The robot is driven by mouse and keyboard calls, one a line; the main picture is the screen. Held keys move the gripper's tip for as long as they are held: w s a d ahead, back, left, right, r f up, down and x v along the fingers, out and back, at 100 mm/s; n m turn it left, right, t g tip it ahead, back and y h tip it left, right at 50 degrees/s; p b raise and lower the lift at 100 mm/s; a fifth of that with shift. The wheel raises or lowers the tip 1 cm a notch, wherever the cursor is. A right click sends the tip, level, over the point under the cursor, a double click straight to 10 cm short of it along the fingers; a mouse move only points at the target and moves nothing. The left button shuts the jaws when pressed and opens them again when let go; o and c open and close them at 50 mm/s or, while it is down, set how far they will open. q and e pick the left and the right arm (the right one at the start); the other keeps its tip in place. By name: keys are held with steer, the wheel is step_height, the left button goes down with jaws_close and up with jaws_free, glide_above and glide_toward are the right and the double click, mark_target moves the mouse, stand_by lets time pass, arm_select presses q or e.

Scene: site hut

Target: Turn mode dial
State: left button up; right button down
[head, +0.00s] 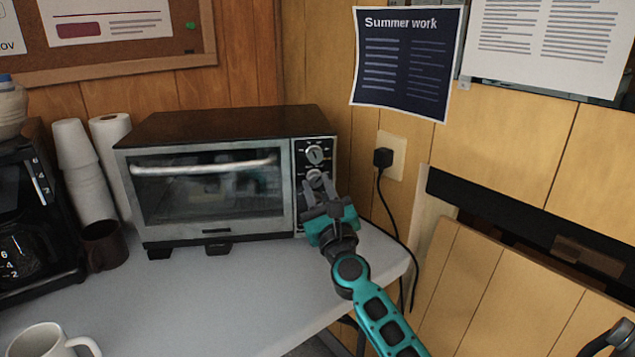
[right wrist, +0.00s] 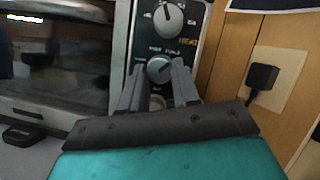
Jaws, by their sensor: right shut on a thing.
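The toaster oven (head: 215,185) stands on the counter with its door shut. Its right-hand panel carries a column of round dials. The top dial (head: 315,154) is clear of my gripper and also shows in the right wrist view (right wrist: 168,18). My right gripper (head: 318,186) reaches the panel from the front. In the right wrist view its fingers (right wrist: 159,72) stand on either side of the middle dial (right wrist: 160,68), shut on it. A lower dial (right wrist: 157,102) shows partly between the fingers. The small panel lettering is mostly unreadable. My left gripper is out of view.
A black plug (head: 383,157) sits in the wall outlet right of the oven, its cord hanging past the counter edge. A coffee maker (head: 35,215), stacked cups (head: 85,180) and a brown mug (head: 104,245) stand left. The counter (head: 220,300) before the oven is clear.

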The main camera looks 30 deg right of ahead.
steer(key=shift+d+n+y+p, duration=0.1)
steer(key=shift+n+y+p, duration=0.75)
steer(key=shift+n, duration=1.05)
steer(key=shift+n+y, duration=0.25)
steer(key=shift+n, duration=0.05)
steer(key=c, duration=0.8)
jaws_free()
steer(key=shift+s, duration=0.15)
steer(key=b+v, duration=0.2)
steer(key=v, duration=1)
steer(key=shift+s+f, duration=0.15)
steer(key=shift+s, duration=0.2)
